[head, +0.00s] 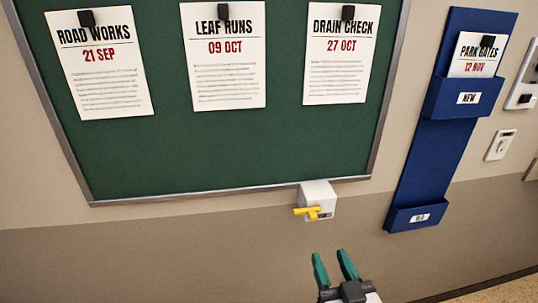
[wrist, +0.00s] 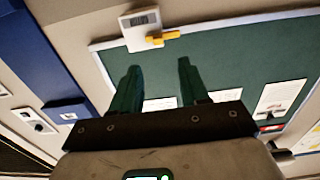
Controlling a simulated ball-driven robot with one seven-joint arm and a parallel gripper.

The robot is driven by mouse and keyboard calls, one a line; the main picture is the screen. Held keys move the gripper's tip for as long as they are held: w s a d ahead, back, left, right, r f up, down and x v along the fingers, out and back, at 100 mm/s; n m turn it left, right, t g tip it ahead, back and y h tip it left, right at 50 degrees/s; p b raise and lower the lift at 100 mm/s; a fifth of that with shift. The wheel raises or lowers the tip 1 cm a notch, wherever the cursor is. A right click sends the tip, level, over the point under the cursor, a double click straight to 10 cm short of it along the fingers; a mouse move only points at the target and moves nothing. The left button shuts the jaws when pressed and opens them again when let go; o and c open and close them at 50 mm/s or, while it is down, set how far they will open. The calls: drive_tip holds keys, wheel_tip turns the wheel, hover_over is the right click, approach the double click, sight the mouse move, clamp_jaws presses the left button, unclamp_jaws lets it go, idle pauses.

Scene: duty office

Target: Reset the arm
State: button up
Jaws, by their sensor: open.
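My gripper (head: 335,268) shows at the bottom of the head view, its two green fingers apart with nothing between them. It is in front of the lower wall, below a white box with a yellow lever (head: 313,212) at the green board's bottom edge. In the wrist view my gripper (wrist: 158,78) is also open and empty, and the yellow lever (wrist: 164,36) shows beyond the fingertips. The gripper appears apart from the box and the board. Most of my arm is out of view.
A green notice board (head: 230,145) holds three clipped sheets, Road Works, Leaf Runs and Drain Check. A blue holder (head: 432,150) on the right has a Park Gates sheet in its upper pocket; its lower pocket looks empty. Switches (head: 500,145) are further right. The lower wall left of my gripper is bare.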

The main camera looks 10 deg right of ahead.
drive_tip(key=s+d+f+m+g+h, duration=0.1)
drive_tip(key=s+d+f+g+h, duration=0.1)
drive_tip(key=s+d+f+g, duration=0.4)
drive_tip(key=s+d+f+m+g+h, duration=0.1)
drive_tip(key=s+d+f+g, duration=0.2)
drive_tip(key=f, duration=0.5)
drive_tip(key=s+f+g+y, duration=0.1)
drive_tip(key=s+f+g, duration=0.2)
drive_tip(key=s, duration=0.5)
drive_tip(key=s+f+n+g+y, duration=0.1)
drive_tip(key=s+f+g, duration=0.3)
drive_tip(key=s, duration=0.5)
drive_tip(key=shift+s+d+f+n+g+y, duration=0.15)
drive_tip(key=shift+d+f+n+g+y, duration=0.15)
drive_tip(key=shift+g+y, duration=0.1)
idle(0.4)
